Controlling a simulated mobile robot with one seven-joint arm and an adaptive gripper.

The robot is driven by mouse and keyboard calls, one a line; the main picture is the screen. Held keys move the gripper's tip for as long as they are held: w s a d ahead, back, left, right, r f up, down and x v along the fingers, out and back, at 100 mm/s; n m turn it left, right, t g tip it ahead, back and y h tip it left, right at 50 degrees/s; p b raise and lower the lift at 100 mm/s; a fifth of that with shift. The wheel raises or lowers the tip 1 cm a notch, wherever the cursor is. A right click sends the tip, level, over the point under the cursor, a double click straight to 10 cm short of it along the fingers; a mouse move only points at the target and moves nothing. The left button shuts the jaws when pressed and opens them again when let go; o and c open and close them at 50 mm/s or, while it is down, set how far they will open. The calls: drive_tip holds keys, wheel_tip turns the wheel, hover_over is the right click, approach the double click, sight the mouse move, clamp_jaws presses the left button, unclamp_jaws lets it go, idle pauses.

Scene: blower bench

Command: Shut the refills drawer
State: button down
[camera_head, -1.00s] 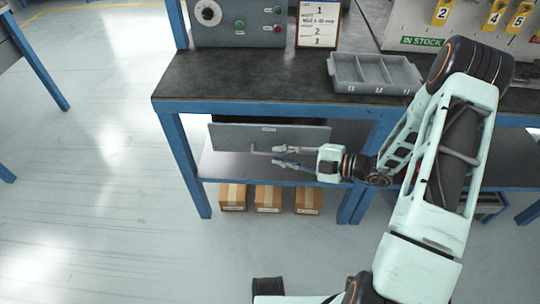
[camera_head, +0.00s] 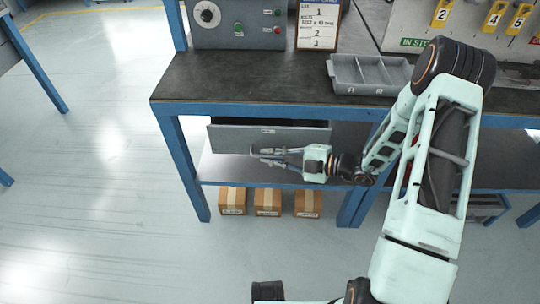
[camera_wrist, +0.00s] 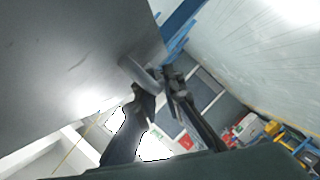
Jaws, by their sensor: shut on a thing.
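The drawer (camera_head: 232,136) hangs under the left part of the workbench, its grey front facing out. It stands out from the bench, with a dark gap showing above its front. A small label on the front is too small to read. My gripper (camera_head: 264,156) reaches in from the right, low on the drawer front. In the wrist view my gripper (camera_wrist: 158,88) has its fingers on either side of the grey bar handle (camera_wrist: 139,74) and is shut on it. The fingers partly cover the handle. The drawer front also fills the upper left of the wrist view (camera_wrist: 65,60).
The workbench (camera_head: 235,75) carries a control box (camera_head: 238,30), a job card (camera_head: 318,28) and a grey divided tray (camera_head: 345,84). Cardboard boxes (camera_head: 268,201) stand beneath the lower shelf. Blue legs flank the drawer. Open floor (camera_head: 90,200) lies to the left.

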sight(278, 146)
drive_tip(key=shift+w, duration=0.1)
drive_tip(key=shift+w+d+r+p, duration=0.1)
drive_tip(key=shift+w+p, duration=0.4)
drive_tip(key=shift+w, duration=1.6)
drive_tip(key=c, duration=2.3)
unclamp_jaws()
drive_tip(key=v, duration=1.2)
